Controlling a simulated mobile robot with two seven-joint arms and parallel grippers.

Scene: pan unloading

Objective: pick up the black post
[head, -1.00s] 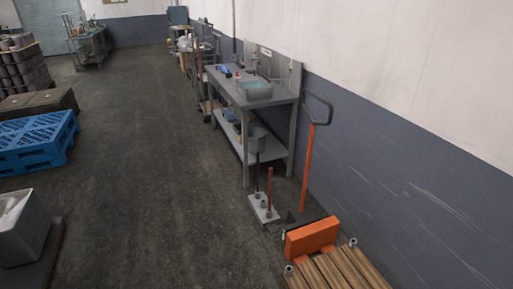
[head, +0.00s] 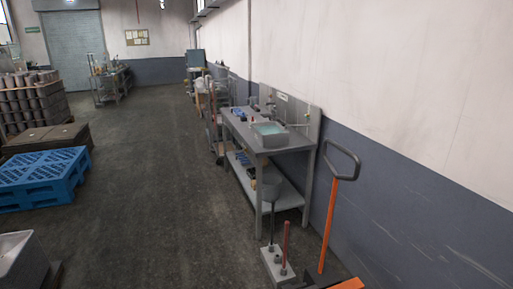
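The black post (head: 271,228) stands upright in a light grey block (head: 278,268) on the floor, in the lower middle of the head view. A red post (head: 286,245) stands beside it, to its right, in the same block. The black post's upper end overlaps the grey bucket (head: 269,188) on the bench's lower shelf in the picture. Neither of my grippers shows in the head view.
A grey workbench (head: 288,141) with a sink stands behind the block along the wall. An orange pallet jack handle (head: 328,225) rises to the right. A blue pallet (head: 40,180) lies at left. The middle floor is clear.

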